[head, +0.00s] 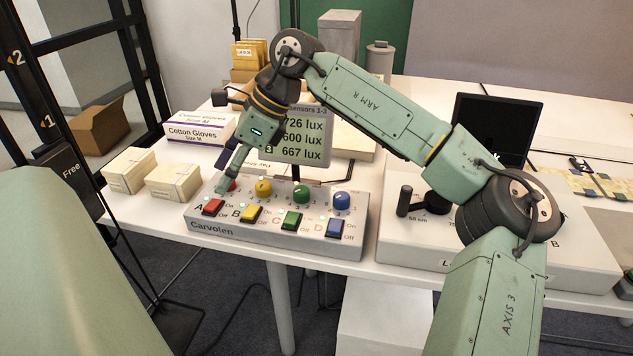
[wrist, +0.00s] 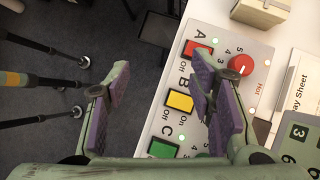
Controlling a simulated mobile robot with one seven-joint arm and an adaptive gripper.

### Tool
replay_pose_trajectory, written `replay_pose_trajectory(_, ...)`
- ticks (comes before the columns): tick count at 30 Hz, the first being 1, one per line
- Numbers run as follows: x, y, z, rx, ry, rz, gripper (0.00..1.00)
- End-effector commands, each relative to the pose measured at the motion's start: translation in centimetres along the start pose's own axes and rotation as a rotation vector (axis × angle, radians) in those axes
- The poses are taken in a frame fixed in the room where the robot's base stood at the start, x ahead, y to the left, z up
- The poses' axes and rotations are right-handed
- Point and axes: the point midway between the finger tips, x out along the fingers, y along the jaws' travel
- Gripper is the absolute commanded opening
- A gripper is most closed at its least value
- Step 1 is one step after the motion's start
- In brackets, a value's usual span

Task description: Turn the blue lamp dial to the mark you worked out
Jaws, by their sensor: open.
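The blue lamp dial (head: 341,200) sits at the right end of the dial row on the grey Carvolen control box (head: 275,243), above the blue switch (head: 334,228) marked D. The dial's setting is too small to read. My gripper (head: 224,186) hangs over the box's left end by the red dial, well left of the blue dial. In the wrist view my gripper (wrist: 165,90) is open, its purple-padded fingers wide apart and empty. That view shows the red dial (wrist: 240,65) beside one finger, but not the blue dial. The sensor display (head: 306,140) reads 726, 600 and 667 lux, partly covered.
Yellow (head: 264,188) and green (head: 302,194) dials stand between my gripper and the blue dial. Small cartons (head: 173,181) stand left of the box. A white unit with a black knob (head: 405,200) stands to its right. My arm arches above the table.

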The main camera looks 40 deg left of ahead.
Motion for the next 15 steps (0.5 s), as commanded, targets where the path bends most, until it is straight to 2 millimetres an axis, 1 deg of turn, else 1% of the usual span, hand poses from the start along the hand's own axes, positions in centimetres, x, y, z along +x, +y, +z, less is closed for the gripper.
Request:
replay_pose_trajectory(1, -2.8, -2.0, -4.1, 0.041, 0.143, -0.056, 0.49)
replay_pose_trajectory(2, -4.2, -2.7, -6.3, 0.062, 0.219, -0.076, 0.49)
replay_pose_trajectory(3, -6.0, -3.4, -9.0, 0.093, 0.308, -0.098, 0.49)
replay_pose_trajectory(6, -10.1, -4.0, -13.7, 0.159, 0.472, -0.128, 0.49)
replay_pose_trajectory(9, -12.7, -4.0, -16.3, 0.203, 0.563, -0.141, 0.49)
replay_pose_trajectory(10, -13.0, -3.9, -16.8, 0.211, 0.577, -0.142, 0.49)
replay_pose_trajectory(12, -13.3, -3.9, -17.4, 0.220, 0.595, -0.142, 0.49)
replay_pose_trajectory(15, -12.5, -3.9, -18.0, 0.220, 0.598, -0.140, 0.49)
